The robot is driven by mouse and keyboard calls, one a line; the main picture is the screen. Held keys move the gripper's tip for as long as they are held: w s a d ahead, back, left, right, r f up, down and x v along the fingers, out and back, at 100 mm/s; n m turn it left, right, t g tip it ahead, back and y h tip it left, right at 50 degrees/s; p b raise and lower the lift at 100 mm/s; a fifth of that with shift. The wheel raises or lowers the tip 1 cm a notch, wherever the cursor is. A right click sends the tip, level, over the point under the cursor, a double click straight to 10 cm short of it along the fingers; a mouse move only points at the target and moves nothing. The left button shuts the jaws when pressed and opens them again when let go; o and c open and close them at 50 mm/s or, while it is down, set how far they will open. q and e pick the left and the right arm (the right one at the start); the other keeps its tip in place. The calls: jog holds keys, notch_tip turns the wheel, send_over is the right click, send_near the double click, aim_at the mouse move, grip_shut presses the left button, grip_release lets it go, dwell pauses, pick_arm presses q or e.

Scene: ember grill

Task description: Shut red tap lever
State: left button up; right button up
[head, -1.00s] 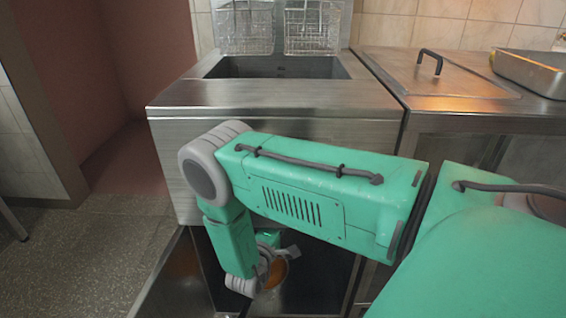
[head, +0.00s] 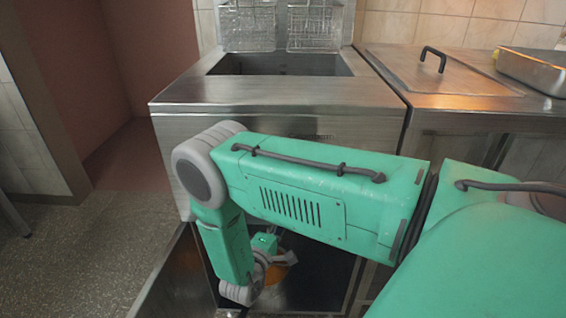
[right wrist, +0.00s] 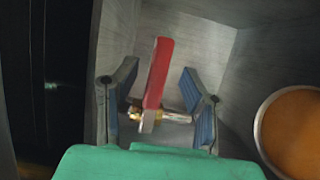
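The red tap lever (right wrist: 158,72) shows in the right wrist view, standing nearly upright in the picture above a brass and metal tap (right wrist: 158,115). My right gripper (right wrist: 160,95) is open, with one blue-padded finger on each side of the lever. A gap shows between the lever and each finger. In the head view my right arm reaches down into the open cabinet (head: 320,275) under the fryer, and its own links hide the lever and the fingertips. My left gripper is not in view.
A round pot with orange contents (right wrist: 292,130) stands right of the gripper in the wrist view. Metal cabinet walls (right wrist: 190,45) surround the tap closely. The fryer (head: 280,95) with two wire baskets stands above. A steel counter with a black-handled lid (head: 435,75) is at right.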

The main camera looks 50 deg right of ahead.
jog(key=v, duration=0.9)
jog(key=shift+a, duration=0.2)
